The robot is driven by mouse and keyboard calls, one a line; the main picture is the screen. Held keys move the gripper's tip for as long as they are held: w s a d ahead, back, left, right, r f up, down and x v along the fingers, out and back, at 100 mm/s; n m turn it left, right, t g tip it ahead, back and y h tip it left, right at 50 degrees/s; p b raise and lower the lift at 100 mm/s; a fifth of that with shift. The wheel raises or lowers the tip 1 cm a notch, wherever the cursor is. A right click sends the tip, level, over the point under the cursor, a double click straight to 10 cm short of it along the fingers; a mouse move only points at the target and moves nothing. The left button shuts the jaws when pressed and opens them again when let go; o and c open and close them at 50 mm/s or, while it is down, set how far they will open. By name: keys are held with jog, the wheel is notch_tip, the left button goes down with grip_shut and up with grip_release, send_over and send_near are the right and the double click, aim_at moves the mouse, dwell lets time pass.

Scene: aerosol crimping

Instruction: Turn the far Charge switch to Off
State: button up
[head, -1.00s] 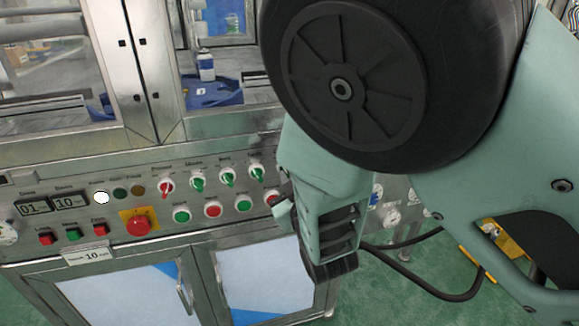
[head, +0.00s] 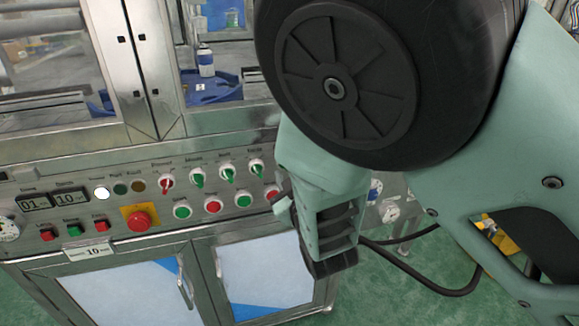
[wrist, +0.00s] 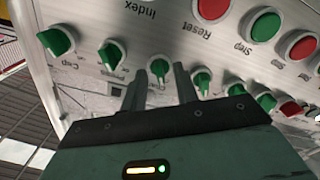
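In the wrist view the control panel appears upside down, with a row of green-handled switches. One switch (wrist: 158,68), with a label partly hidden that seems to begin "Ch", shows between the two fingertips of my gripper (wrist: 160,74). Its handle points roughly along the fingers. The fingers are apart, one on each side of the handle in the picture; I cannot tell if they touch it. In the head view my gripper (head: 333,262) is in front of the panel's right part and hides the switches there.
Neighbouring switches (wrist: 110,53) and (wrist: 203,80) sit close on both sides of the fingers. Red Reset (wrist: 212,8) and green Step (wrist: 266,25) buttons are nearby. In the head view a red emergency button (head: 139,217) and cabinet doors (head: 262,277) are left of my arm.

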jog(key=p+v, duration=0.6)
jog(key=v, duration=1.1)
jog(key=shift+s, duration=0.25)
jog(key=shift+r, duration=0.1)
jog(key=shift+w, duration=0.1)
